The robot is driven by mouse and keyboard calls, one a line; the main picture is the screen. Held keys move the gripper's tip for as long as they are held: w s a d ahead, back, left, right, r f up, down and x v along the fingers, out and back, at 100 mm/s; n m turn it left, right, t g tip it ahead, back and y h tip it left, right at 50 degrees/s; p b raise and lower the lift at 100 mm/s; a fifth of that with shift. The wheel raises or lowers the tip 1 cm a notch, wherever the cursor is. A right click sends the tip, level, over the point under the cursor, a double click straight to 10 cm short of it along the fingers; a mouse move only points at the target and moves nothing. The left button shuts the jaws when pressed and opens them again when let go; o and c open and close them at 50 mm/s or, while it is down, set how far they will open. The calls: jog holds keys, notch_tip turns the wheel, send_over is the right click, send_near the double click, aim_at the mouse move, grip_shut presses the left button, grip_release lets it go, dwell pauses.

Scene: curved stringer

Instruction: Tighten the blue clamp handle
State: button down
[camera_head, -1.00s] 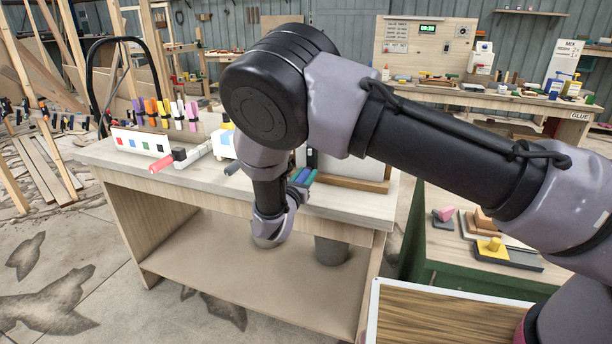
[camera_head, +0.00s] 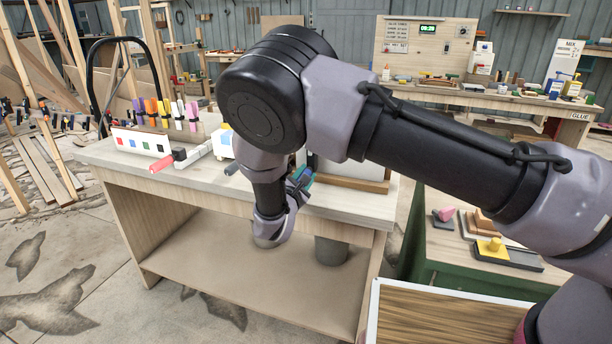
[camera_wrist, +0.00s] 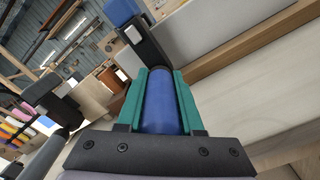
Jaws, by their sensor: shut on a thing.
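The blue clamp handle (camera_wrist: 160,105) is a smooth blue cylinder in the wrist view. My gripper (camera_wrist: 161,78) has its two teal fingers on either side of the handle and is shut on it. Beyond the handle are the clamp's black body (camera_wrist: 148,45) and another blue part (camera_wrist: 121,12), beside a grey board (camera_wrist: 215,35). In the head view my gripper (camera_head: 300,180) is at the front edge of the workbench (camera_head: 345,207), and my arm hides most of the clamp.
A red-handled clamp (camera_head: 165,163) lies on the bench to the left, near a white box with coloured squares (camera_head: 140,143). Several coloured clamps stand behind it. A wooden strip (camera_head: 360,184) runs along the board's foot. A green table (camera_head: 435,240) stands at the right.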

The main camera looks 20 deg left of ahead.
jog(key=m, duration=0.4)
jog(key=shift+m, duration=0.3)
jog(key=m, duration=0.3)
jog(key=shift+m, duration=0.3)
jog(key=m, duration=0.4)
jog(key=shift+m, duration=0.3)
jog(key=m, duration=0.4)
jog(key=shift+m, duration=0.3)
jog(key=m, duration=1)
jog(key=shift+m, duration=0.3)
jog(key=c, duration=0.5)
grip_release()
jog(key=shift+c, duration=0.2)
